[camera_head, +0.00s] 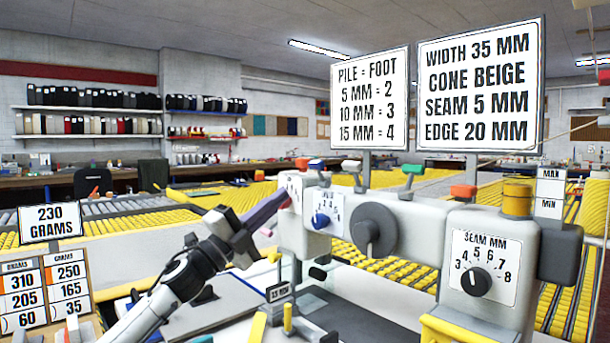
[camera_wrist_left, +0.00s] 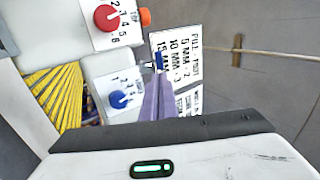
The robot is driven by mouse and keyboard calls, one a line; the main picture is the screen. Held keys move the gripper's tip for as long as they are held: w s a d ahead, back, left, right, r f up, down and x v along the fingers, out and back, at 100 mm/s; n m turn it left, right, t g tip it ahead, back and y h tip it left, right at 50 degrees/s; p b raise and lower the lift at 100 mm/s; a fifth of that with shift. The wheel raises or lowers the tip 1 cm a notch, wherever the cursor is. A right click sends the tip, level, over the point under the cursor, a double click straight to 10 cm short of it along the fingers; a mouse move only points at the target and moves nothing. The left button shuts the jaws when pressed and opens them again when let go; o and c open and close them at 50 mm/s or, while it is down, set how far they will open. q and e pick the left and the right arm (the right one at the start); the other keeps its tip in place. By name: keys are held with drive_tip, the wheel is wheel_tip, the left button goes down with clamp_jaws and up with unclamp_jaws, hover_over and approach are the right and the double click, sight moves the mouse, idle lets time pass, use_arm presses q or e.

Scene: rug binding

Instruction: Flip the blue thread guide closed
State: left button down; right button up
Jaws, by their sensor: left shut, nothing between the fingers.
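The blue thread guide (camera_head: 316,164) is a small blue tab on top of the machine head, at its left end. It also shows in the left wrist view (camera_wrist_left: 161,61), just beyond the fingertips. I cannot tell whether it is touched or how far it is tilted. My left gripper (camera_head: 284,198) reaches in from the left, its purple-grey fingers shut and empty. In the head view the tips are below and left of the blue guide, in front of a dial plate. The fingers also show in the left wrist view (camera_wrist_left: 157,84). My right gripper is out of view.
Similar white (camera_head: 352,166), green (camera_head: 412,169) and orange (camera_head: 463,191) tabs stand along the machine top. A blue knob (camera_head: 321,220), grey handwheel (camera_head: 374,230) and seam dial (camera_head: 480,282) face front. Sign boards (camera_head: 370,98) rise behind. A red knob (camera_wrist_left: 107,18) shows in the wrist view.

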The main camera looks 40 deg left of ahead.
use_arm(q)
drive_tip(key=p, duration=0.2)
approach(315, 167)
drive_tip(key=x, duration=0.4)
drive_tip(key=shift+w+r, duration=0.25)
drive_tip(key=shift+r, duration=0.15)
drive_tip(key=shift+w+r, duration=0.2)
drive_tip(key=shift+w, duration=0.35)
drive_tip(key=shift+w+d, duration=0.1)
drive_tip(key=shift+w, duration=0.15)
